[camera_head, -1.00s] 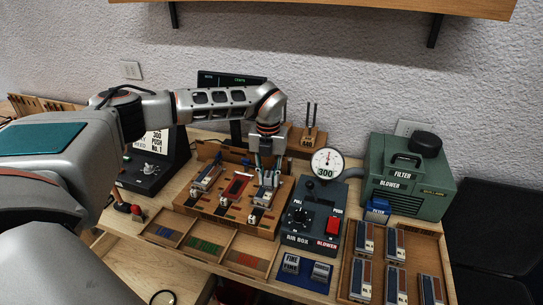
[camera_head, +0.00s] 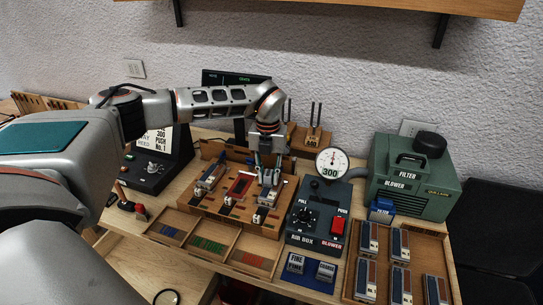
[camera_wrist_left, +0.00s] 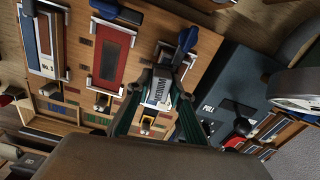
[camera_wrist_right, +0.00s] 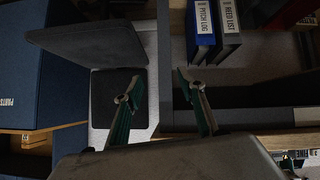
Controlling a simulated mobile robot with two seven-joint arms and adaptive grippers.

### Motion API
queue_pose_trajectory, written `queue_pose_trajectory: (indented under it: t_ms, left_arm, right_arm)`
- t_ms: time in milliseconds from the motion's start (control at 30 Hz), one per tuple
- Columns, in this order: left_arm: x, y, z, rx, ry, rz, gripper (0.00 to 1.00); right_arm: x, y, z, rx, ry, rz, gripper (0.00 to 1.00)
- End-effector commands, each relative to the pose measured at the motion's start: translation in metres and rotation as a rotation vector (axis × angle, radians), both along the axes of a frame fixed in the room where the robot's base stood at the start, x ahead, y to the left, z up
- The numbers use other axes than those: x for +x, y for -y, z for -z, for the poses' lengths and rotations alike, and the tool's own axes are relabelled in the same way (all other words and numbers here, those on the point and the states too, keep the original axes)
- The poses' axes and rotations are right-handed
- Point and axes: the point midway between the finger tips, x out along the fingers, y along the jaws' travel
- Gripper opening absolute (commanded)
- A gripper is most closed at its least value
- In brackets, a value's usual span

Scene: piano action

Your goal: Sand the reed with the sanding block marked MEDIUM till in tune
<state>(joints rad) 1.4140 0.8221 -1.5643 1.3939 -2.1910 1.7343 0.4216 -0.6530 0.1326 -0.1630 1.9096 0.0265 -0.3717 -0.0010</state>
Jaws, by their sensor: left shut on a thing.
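My left gripper (camera_head: 265,160) is low over the right-hand station of the wooden work board (camera_head: 187,208). In the left wrist view its fingers (camera_wrist_left: 155,98) are shut on the pale sanding block marked MEDIUM (camera_wrist_left: 160,88). The block lies over the metal piece at that station. The reed under it is hidden, so I cannot tell whether they touch. My right gripper (camera_wrist_right: 162,105) shows only in its wrist view, open and empty. The dark tuner screen (camera_head: 235,78) stands behind the arm, its small text unreadable.
The air box (camera_head: 300,240) with its round gauge (camera_head: 332,162) stands right of the board. The FINE block (camera_head: 295,263) and another block (camera_head: 326,270) lie in front. A tray (camera_head: 387,300) of several reed units and the green blower (camera_head: 430,180) are at right.

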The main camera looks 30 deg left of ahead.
Motion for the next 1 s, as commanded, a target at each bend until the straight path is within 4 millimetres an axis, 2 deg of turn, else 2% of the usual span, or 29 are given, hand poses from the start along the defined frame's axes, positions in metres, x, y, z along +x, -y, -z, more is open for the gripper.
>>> queue_pose_trajectory:
  t_ms: [200, 300, 1000]
  left_arm:
    - [0.001, -0.003, -0.001, 0.001, -0.002, 0.001, 0.02]
    - [0.004, -0.003, -0.022, 0.001, 0.004, 0.001, 0.02]
    - [0.009, 0.0, -0.061, 0.0, 0.001, 0.0, 0.02]
  right_arm:
    - [-0.001, -0.011, 0.0, 0.016, -0.001, -0.003, 0.4]
    - [-0.001, -0.013, -0.001, 0.021, -0.002, -0.002, 0.4]
    - [-0.001, -0.008, 0.0, 0.016, -0.002, 0.005, 0.4]
